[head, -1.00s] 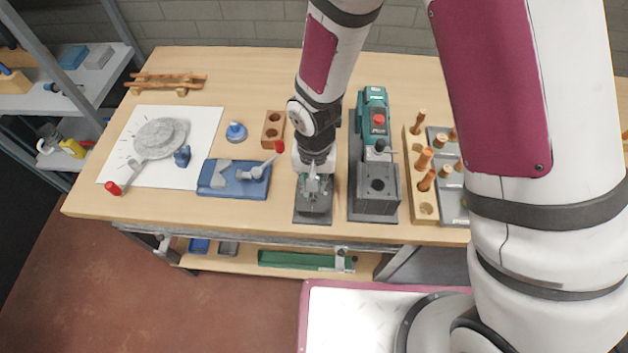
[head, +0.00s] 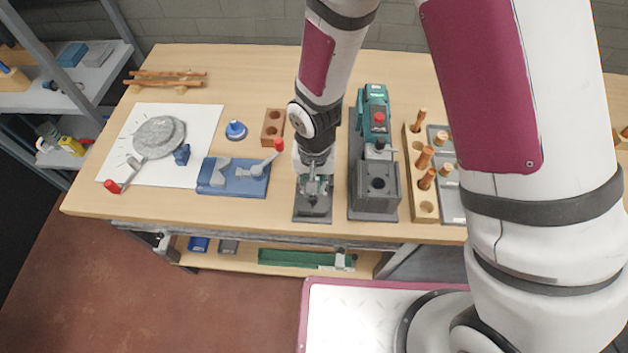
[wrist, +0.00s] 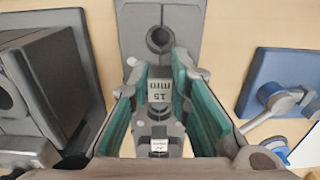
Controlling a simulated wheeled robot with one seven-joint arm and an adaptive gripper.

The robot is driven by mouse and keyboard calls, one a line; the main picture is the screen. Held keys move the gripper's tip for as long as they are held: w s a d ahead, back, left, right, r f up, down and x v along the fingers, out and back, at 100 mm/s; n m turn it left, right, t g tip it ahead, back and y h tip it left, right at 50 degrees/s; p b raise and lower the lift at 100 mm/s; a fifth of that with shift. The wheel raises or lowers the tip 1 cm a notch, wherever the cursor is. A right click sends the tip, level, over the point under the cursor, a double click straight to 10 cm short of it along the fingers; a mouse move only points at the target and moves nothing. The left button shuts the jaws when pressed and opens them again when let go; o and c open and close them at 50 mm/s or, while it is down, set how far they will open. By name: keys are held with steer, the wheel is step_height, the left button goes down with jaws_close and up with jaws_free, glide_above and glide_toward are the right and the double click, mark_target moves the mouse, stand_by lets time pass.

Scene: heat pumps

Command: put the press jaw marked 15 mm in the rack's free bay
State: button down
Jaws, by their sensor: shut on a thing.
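My gripper (wrist: 158,115) points down over the narrow grey stand (head: 313,216) near the bench's front edge, left of the green press tool. Its teal-lined fingers are shut on the grey press jaw marked 15 mm (wrist: 160,90), whose label shows between them. In the wrist view, a grey plate (wrist: 185,14) with a round dark opening (wrist: 159,40) lies just beyond the jaw. A smaller white label (wrist: 159,147) shows lower between the fingers and is too small to read. Fingers and jaw hide much of the stand, and I cannot tell whether the jaw touches it.
A green press tool (head: 374,108) with a grey block (head: 376,190) stands close on the right. A blue fixture (head: 235,187) with a red-knobbed lever is on the left. A wooden rack (head: 425,208) with copper pieces is further right.

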steer(key=shift+f, duration=0.75)
steer(key=c, duration=1.4)
jaws_free()
step_height(320, 180, up, 12)
steer(key=shift+r, duration=0.1)
